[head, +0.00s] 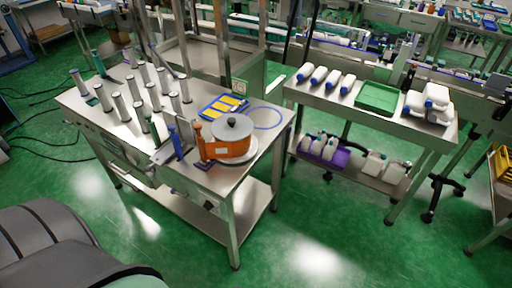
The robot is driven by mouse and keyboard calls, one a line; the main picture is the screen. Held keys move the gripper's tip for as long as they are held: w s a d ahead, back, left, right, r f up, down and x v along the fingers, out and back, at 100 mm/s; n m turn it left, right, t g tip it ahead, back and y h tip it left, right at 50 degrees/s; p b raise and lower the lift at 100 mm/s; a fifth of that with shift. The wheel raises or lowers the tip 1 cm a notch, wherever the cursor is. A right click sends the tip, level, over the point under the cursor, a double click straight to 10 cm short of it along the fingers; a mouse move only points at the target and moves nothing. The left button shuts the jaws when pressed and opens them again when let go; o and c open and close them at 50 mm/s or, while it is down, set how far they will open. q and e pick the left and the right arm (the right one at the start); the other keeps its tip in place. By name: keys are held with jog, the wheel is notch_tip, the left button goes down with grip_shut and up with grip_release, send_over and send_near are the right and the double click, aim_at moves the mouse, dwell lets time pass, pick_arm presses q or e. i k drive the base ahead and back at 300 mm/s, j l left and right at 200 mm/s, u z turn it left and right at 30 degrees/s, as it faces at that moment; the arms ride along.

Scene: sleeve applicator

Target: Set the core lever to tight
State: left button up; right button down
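An orange drum-shaped device (228,149) with a grey round top and a dark knob sits near the right front of the left steel table. It stands on a pale round base. A small upright orange post (199,142) stands just left of the drum, next to a blue upright part (177,141). I cannot tell which of these parts is the core lever, and its setting is too small to read. Neither of my grippers shows in the head view.
The left steel table (272,125) also holds several pale upright cylinders (120,107) and a blue tray with yellow pieces (223,106). A right table holds white bottles and a green tray (378,97). Green floor is open in front; a dark grey padded object (50,245) fills the lower left.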

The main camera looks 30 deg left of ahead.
aim_at(174, 191)
jog(key=u, duration=1.65)
